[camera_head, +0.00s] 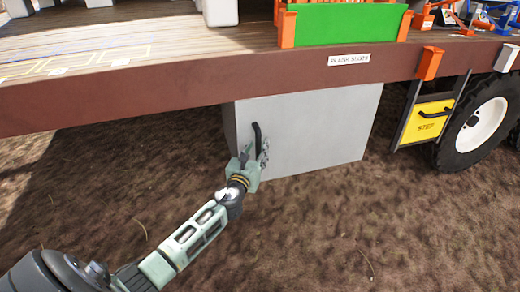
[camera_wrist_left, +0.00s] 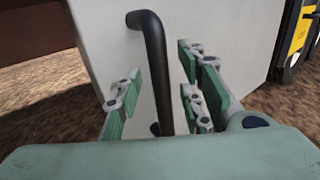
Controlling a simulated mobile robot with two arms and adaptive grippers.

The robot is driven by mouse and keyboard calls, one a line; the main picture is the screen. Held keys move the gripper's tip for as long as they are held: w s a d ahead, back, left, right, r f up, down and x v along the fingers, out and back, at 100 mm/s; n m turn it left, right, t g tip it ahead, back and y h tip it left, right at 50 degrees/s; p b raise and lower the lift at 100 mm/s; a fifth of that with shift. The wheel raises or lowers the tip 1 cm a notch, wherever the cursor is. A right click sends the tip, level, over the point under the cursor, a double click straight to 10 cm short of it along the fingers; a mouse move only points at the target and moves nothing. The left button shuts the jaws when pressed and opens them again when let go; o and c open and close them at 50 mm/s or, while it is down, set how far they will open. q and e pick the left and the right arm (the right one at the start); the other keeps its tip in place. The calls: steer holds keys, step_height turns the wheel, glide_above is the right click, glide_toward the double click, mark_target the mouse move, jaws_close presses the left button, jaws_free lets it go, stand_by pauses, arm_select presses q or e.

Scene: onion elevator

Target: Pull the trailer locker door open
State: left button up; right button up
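The trailer locker (camera_head: 315,130) is a light grey box under the trailer deck, and its front door looks shut. A black vertical bar handle (camera_head: 257,136) stands near the left edge of the door. My left gripper (camera_head: 254,152) is at the lower part of the handle. In the left wrist view the handle (camera_wrist_left: 155,65) runs between the open green finger pads of my left gripper (camera_wrist_left: 158,95). Gaps show between the handle and the pads on both sides. My right gripper is in neither view.
The brown trailer deck edge (camera_head: 190,92) overhangs the locker. A yellow step panel (camera_head: 427,121) and a black-tyred wheel (camera_head: 484,121) stand to the right. A green panel (camera_head: 343,25) is on the deck above. The brown ground (camera_head: 330,225) before the locker is clear apart from my arm.

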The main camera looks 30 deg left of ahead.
arm_select(q)
steer(key=shift+x, duration=1)
steer(key=shift+c, duration=0.4)
jaws_close()
